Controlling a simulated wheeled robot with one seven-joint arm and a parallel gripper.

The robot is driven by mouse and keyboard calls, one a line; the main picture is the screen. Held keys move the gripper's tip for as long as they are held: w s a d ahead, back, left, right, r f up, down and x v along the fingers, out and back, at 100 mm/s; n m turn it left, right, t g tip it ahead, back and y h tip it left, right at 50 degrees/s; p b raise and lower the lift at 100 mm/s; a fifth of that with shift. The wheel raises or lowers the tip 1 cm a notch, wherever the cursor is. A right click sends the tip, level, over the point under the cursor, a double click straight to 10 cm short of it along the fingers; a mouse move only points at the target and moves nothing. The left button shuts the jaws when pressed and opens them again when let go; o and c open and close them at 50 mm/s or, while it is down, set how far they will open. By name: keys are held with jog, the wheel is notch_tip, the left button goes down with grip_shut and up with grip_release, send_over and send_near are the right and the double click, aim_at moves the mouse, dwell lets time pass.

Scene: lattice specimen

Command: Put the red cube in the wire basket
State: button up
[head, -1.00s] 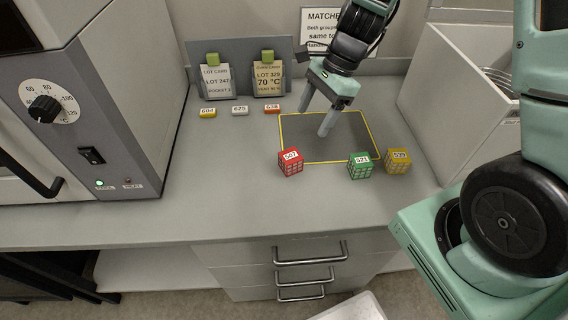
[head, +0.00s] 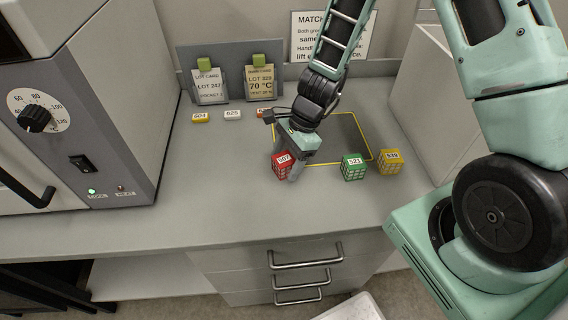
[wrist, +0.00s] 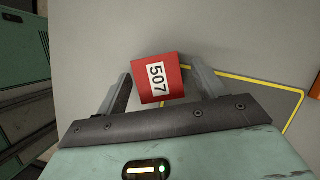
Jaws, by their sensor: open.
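The red cube (head: 281,164) with the label 507 sits on the grey counter at the front left corner of the yellow-outlined dark area. It also shows in the wrist view (wrist: 157,80), between the two fingers. My gripper (head: 287,172) is open and is down at the cube, partly covering its right side. In the wrist view my gripper (wrist: 159,90) has one finger on each side of the cube, with a small gap at the left; contact at the right cannot be told. I make out no wire basket in these views.
A green cube (head: 353,167) and a yellow cube (head: 390,161) stand to the right. An oven (head: 75,120) stands at left. The counter front is clear.

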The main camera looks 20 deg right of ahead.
jog(key=shift+f, duration=0.1)
jog(key=c, duration=1.1)
jog(key=shift+c, duration=0.2)
